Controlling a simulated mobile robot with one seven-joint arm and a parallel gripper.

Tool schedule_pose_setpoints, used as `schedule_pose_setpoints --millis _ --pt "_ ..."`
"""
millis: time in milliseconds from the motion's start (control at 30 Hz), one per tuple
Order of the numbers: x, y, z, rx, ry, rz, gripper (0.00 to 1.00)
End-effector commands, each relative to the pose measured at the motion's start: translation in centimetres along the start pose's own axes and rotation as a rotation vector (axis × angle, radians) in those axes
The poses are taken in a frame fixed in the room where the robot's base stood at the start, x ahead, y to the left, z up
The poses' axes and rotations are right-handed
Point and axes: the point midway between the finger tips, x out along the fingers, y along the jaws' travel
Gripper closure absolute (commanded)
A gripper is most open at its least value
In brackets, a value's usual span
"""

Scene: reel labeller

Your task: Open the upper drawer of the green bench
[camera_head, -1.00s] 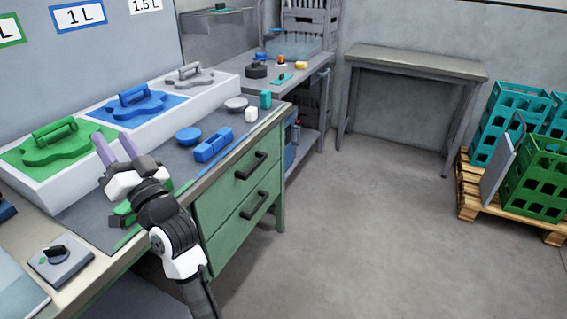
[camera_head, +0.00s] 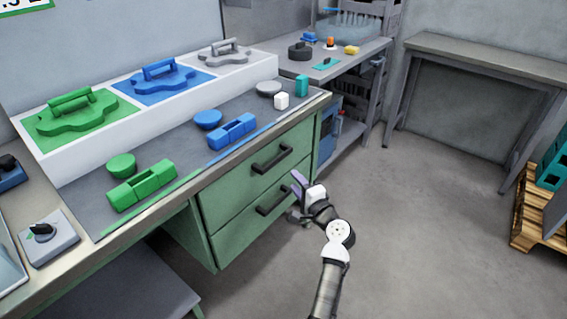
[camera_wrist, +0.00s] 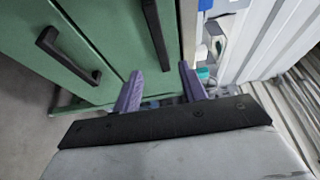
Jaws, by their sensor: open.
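The green bench (camera_head: 212,245) has two shut drawers, each with a dark bar handle. The upper drawer (camera_head: 226,192) has its handle (camera_head: 272,159) above the lower handle (camera_head: 272,201). In the wrist view, the upper handle (camera_wrist: 156,34) lies ahead, between the lines of my purple fingers, and the lower handle (camera_wrist: 66,54) is to the left. My gripper (camera_head: 294,200) is open and empty, in front of the drawers. In the head view it appears just right of the lower handle. The fingers (camera_wrist: 161,68) also show in the wrist view, apart from both handles as far as I can tell.
The bench top carries a white tray (camera_head: 110,138) with green, blue and grey lidded shapes, plus loose green and blue pieces. A grey side table (camera_head: 480,58) stands behind. Open floor (camera_head: 430,240) lies to the right of the bench.

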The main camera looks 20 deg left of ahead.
Motion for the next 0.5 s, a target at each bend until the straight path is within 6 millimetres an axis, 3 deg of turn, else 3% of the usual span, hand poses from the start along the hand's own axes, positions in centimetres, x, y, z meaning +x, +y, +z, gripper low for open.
schedule_pose_setpoints --millis 300,500 --pt "6.9 -0.3 0.0 0.000 -0.001 0.000 0.58" --pt "9.6 -0.1 0.0 -0.001 0.000 0.000 0.58"
